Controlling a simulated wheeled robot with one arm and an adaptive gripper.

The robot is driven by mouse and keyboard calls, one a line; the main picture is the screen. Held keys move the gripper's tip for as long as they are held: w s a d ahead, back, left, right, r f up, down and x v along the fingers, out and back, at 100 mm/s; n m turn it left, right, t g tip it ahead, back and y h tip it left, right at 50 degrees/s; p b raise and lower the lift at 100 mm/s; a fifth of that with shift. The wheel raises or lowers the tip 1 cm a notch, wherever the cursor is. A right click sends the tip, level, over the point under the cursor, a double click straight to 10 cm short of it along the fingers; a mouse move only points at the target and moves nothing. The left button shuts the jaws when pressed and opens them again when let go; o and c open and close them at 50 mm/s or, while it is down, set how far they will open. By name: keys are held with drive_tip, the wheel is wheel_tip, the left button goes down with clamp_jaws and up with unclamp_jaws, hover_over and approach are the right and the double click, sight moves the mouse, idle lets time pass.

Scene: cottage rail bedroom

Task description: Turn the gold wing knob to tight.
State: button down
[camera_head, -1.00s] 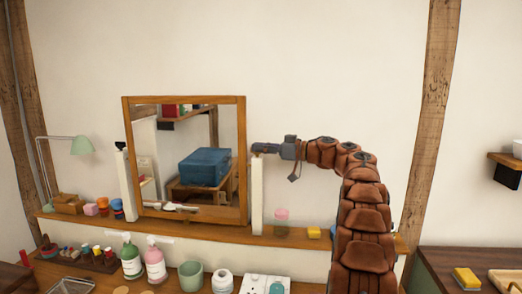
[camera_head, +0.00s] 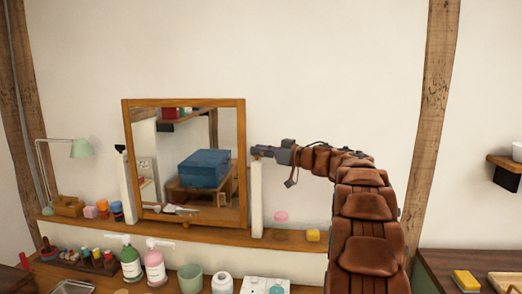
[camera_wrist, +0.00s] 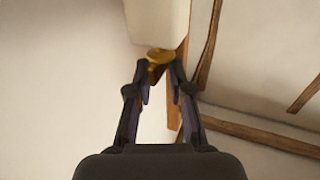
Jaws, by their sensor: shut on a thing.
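The gold wing knob (camera_wrist: 158,56) shows in the wrist view, at the lower end of a pale post (camera_wrist: 158,20) in that picture. My gripper (camera_wrist: 160,70) has its two dark fingers closed on the knob, one on each side. In the head view my gripper (camera_head: 256,151) is at the top of the white post (camera_head: 256,200) right of the wood-framed mirror (camera_head: 241,150). The knob is hidden there behind the gripper. The angle of its wings is hard to read.
A wooden shelf (camera_head: 200,229) runs under the mirror, with a pink-topped jar (camera_head: 281,218) and a yellow block (camera_head: 313,235) on it near my arm. Bottles and pots stand below. The wall above and right of the mirror is clear.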

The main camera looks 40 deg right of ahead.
idle(0.3)
drive_tip(key=c, duration=1)
unclamp_jaws()
drive_tip(key=v, duration=1.2)
drive_tip(key=shift+a, duration=0.1)
